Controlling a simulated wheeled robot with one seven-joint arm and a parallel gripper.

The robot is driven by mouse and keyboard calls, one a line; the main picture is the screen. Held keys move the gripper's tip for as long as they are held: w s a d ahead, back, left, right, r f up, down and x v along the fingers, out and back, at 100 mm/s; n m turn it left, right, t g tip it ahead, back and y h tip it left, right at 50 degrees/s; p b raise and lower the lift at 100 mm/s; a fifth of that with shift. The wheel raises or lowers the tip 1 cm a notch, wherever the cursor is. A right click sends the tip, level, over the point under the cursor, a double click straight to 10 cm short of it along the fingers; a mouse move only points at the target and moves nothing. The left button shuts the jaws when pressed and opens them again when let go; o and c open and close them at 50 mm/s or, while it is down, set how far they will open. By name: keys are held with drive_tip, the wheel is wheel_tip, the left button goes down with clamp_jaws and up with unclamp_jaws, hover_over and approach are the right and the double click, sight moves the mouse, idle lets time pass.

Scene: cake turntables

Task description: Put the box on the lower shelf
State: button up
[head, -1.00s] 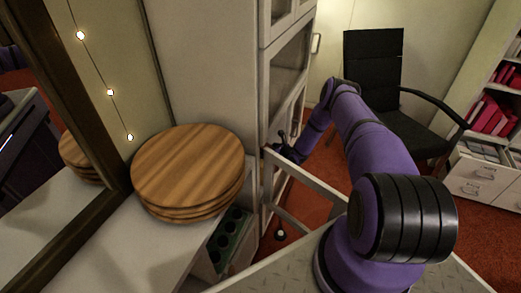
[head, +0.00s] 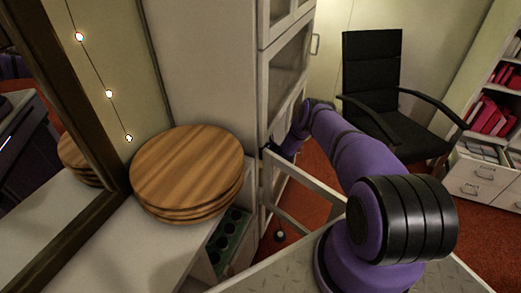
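My purple arm reaches away from me to the tall white cabinet (head: 205,60). Its far end is at the cabinet's open front, beside the lower section. A small dark part of my gripper (head: 274,148) shows there, next to the cabinet's edge. The fingers are too small and hidden to tell whether they are open or shut, or whether they hold anything. I cannot make out the box in this view. The inside of the cabinet and its lower shelf are mostly hidden by the cabinet's side and my arm.
A stack of round wooden boards (head: 187,170) lies on the white counter (head: 120,245) at left. A green holder with dark round openings (head: 230,238) sits low beside the counter. A black office chair (head: 372,75) and a white bookcase (head: 480,180) stand behind. Red floor shows between.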

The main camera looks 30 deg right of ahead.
drive_tip(key=shift+f, duration=0.15)
drive_tip(key=o, duration=1.5)
drive_tip(key=shift+c, duration=0.2)
drive_tip(key=shift+r, duration=0.2)
drive_tip(key=v, duration=1.2)
